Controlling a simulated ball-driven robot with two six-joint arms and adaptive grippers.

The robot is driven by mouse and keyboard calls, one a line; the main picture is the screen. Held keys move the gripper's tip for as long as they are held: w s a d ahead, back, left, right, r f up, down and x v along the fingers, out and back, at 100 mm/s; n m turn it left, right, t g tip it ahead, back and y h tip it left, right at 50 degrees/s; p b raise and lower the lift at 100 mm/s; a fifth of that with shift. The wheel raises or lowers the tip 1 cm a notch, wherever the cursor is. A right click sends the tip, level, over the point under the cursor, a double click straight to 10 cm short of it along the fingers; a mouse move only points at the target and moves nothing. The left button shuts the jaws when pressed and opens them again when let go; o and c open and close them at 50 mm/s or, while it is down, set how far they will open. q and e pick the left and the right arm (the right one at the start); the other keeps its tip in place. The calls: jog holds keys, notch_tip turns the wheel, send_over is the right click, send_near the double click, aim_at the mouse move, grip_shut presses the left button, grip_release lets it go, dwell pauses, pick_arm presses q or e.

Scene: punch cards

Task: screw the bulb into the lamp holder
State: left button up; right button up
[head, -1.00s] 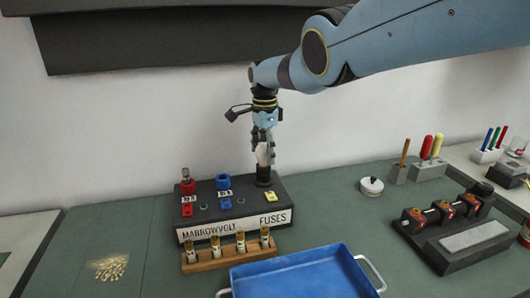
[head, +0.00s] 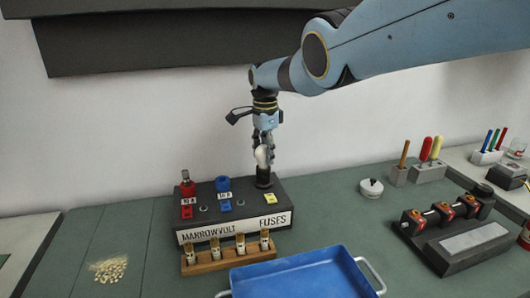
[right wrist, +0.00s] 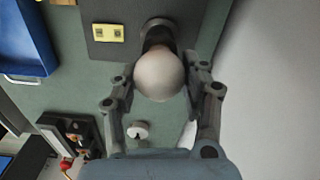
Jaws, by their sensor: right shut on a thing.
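The bulb (head: 261,158) is a pale white globe, upright at the black lamp holder (head: 264,177) on the right end of the dark fuse board. My right gripper (head: 264,150) points down from above and is shut on the bulb. In the right wrist view the bulb (right wrist: 158,76) sits between the two fingers of the gripper (right wrist: 158,90). The holder (right wrist: 158,29) shows just beyond the globe. The globe hides the bulb's base, so I cannot tell how deep it sits. My left gripper is not in view.
The fuse board (head: 226,230) also carries red and blue fittings and a yellow switch (head: 270,198). A wooden rack (head: 228,259) of several fuses and a blue tray (head: 300,270) stand in front. A round white lidded pot (head: 371,187) is to the right. The wall is close behind.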

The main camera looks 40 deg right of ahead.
jog(key=m+p, duration=0.1)
jog(key=m, duration=0.4)
jog(key=shift+a+r, duration=0.15)
jog(key=m, duration=0.2)
jog(key=shift+w+a+m, duration=0.1)
jog(key=shift+a+m, duration=0.05)
jog(key=shift+m, duration=0.25)
jog(key=m, duration=0.2)
jog(key=shift+m, duration=0.4)
jog(key=m, duration=0.3)
jog(key=shift+f+m, duration=0.25)
jog(key=shift+m, duration=0.15)
jog(key=o, duration=1.1)
jog(key=shift+s, duration=0.25)
jog(key=shift+o, duration=0.9)
jog(key=shift+w, duration=0.1)
